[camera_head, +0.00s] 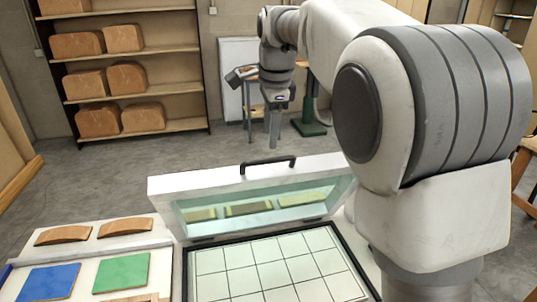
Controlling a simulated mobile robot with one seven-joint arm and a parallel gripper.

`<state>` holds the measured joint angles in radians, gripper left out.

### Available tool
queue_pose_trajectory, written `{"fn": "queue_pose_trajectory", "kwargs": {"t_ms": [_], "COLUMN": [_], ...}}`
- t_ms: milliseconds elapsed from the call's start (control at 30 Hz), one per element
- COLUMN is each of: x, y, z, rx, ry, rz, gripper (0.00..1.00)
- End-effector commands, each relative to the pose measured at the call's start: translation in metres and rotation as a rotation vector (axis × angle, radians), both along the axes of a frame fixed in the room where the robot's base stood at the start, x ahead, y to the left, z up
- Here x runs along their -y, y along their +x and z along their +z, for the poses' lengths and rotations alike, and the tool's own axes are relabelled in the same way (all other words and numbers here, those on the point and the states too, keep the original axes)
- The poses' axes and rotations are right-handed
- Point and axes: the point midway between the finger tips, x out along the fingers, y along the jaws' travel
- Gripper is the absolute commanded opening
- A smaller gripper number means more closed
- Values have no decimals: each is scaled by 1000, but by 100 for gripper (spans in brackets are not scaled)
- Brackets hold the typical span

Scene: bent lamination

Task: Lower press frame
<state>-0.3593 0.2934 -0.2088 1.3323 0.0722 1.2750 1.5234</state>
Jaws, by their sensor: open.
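The press frame (180,186) is a white raised lid with a glass-like pane, tilted up at the back of the press. A black handle (268,166) stands on its top edge. The press bed (270,265) below is a pale surface with a dark grid and a black rim. My gripper (274,130) hangs above and behind the handle in the picture, pointing down, with its fingers apart from the handle. It looks empty; the gap between the fingers is hard to see at this angle.
Left of the press, a worktop holds a blue square (48,282), a green square (122,272) and two curved wooden pieces (125,227). A shelf (135,95) with curved wooden blocks stands at the back left. My arm covers much of the right side.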

Motion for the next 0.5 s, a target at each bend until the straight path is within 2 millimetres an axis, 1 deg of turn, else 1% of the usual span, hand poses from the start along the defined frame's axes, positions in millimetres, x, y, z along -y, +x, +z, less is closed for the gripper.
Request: {"fn": "queue_pose_trajectory", "kwargs": {"t_ms": [33, 200, 333, 500], "x": [0, -2, -3, -3], "y": [2, 9, 14, 17], "z": [-12, -43, -59, -69], "rx": [-5, -4, -2, 0], "ry": [-1, -1, 0, 0], "rz": [0, 0, 0, 1], "gripper": [50, 50, 50, 50]}}
